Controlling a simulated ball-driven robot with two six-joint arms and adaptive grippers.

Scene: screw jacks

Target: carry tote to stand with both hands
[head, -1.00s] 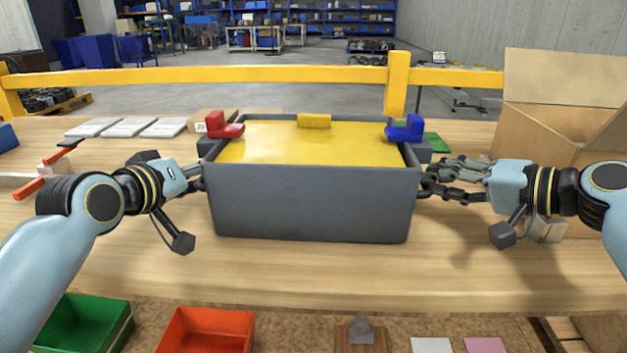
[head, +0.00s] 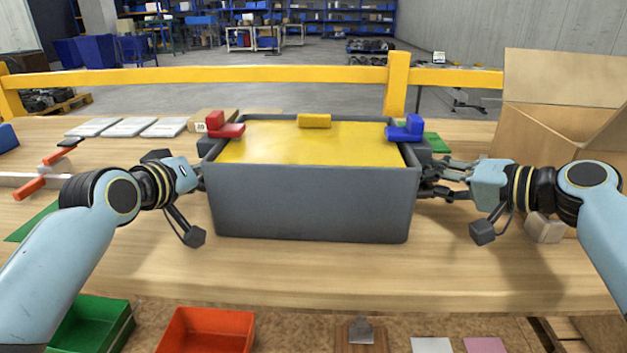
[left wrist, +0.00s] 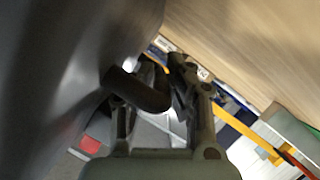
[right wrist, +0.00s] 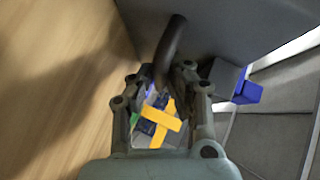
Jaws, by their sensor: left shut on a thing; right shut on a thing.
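The tote (head: 312,203) is a large dark grey box with a flat yellow surface inside its rim. It appears level over the wooden table; I cannot tell whether its base touches. My left gripper (left wrist: 150,85) is shut on the dark curved handle (left wrist: 143,92) at the tote's left side; the head view mostly hides its fingers. My right gripper (head: 438,178) is shut on the handle (right wrist: 172,42) at the right side. A red piece (head: 225,127), a yellow piece (head: 314,121) and a blue piece (head: 407,129) show around the rim. I cannot identify the stand for certain.
An open cardboard box (head: 545,135) stands at the right, near my right arm. A small pale block (head: 545,228) lies below it. Red-handled clamps (head: 32,187) and a green mat (head: 32,222) lie left. A yellow rail (head: 250,74) runs behind. The front tabletop is clear.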

